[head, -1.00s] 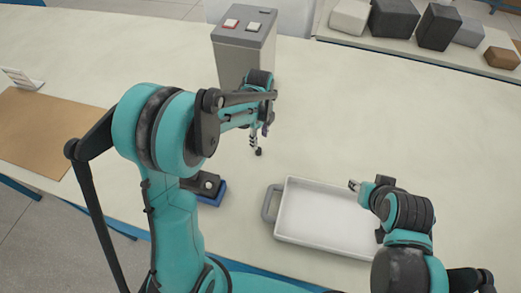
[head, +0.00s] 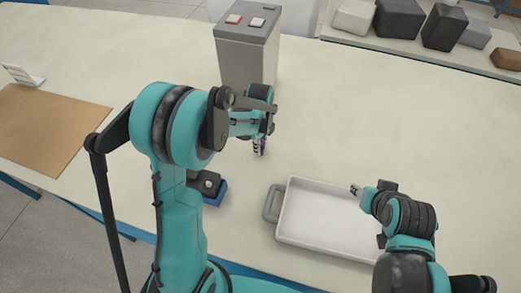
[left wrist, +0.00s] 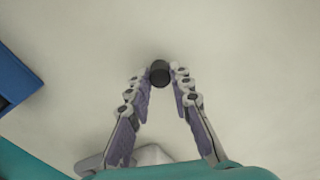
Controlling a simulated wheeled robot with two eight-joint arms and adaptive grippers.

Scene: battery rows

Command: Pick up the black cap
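The black cap (left wrist: 159,73) is a small dark cylinder on the pale table, seen between my left fingertips in the left wrist view. My left gripper (left wrist: 159,71) is open, with one finger on each side of the cap and narrow gaps showing. In the head view my left gripper (head: 260,148) is low over the table, left of the tray, and hides the cap. My right gripper (head: 356,190) is over the right part of the tray; its finger opening is too small to tell.
A white tray (head: 283,228) with a grey handle lies at the front right. A grey box (head: 248,60) with red and white buttons stands behind my left gripper. A blue-based black device (head: 215,195) sits by my left arm. A brown board (head: 45,125) lies at left.

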